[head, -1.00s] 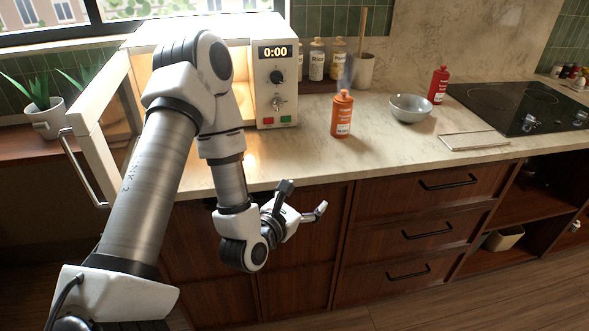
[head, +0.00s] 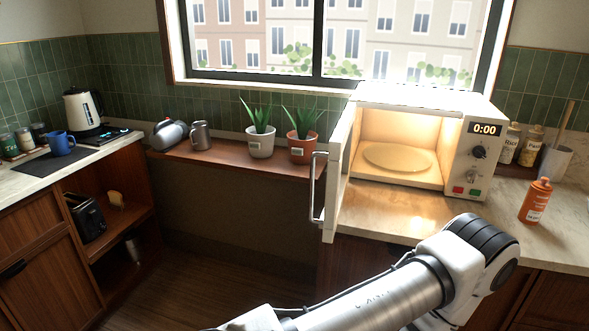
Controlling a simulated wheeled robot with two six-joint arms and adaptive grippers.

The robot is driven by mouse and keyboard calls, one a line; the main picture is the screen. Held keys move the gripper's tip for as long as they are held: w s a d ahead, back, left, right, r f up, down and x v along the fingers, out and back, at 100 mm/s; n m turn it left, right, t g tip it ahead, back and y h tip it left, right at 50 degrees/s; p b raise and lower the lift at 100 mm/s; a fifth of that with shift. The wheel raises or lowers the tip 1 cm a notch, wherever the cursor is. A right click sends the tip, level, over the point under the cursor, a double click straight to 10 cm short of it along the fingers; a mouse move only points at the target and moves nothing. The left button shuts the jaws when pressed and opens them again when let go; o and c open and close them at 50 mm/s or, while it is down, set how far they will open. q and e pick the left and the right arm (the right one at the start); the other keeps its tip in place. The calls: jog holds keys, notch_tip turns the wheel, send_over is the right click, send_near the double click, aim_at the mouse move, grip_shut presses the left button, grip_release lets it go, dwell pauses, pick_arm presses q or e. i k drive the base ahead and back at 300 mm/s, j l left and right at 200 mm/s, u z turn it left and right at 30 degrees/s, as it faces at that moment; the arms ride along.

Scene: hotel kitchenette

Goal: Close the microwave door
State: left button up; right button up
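The white microwave (head: 476,150) stands on the counter at the right of the head view, under the window's right end. Its display reads 0:00. Its door (head: 336,178) is wide open, hinged on the left side and sticking out toward me, seen nearly edge-on. A metal bar handle (head: 315,190) is on the door's left-facing side. The lit interior shows a round turntable (head: 398,157) with nothing on it. Neither of my grippers is in view.
An orange bottle (head: 536,201) stands right of the microwave. Two potted plants (head: 260,142) (head: 302,148) and metal vessels stand on a wooden shelf left of the door. A kettle (head: 84,109) and a blue mug (head: 61,143) are far left. The floor left of the door is clear.

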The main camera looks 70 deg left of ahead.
aim_at(339, 155)
jog(key=j+u, duration=0.75)
jog(key=j, duration=0.2)
jog(key=i+j+u, duration=0.2)
jog(key=j+u, duration=0.2)
jog(key=i+j, duration=0.1)
jog(key=j, duration=0.3)
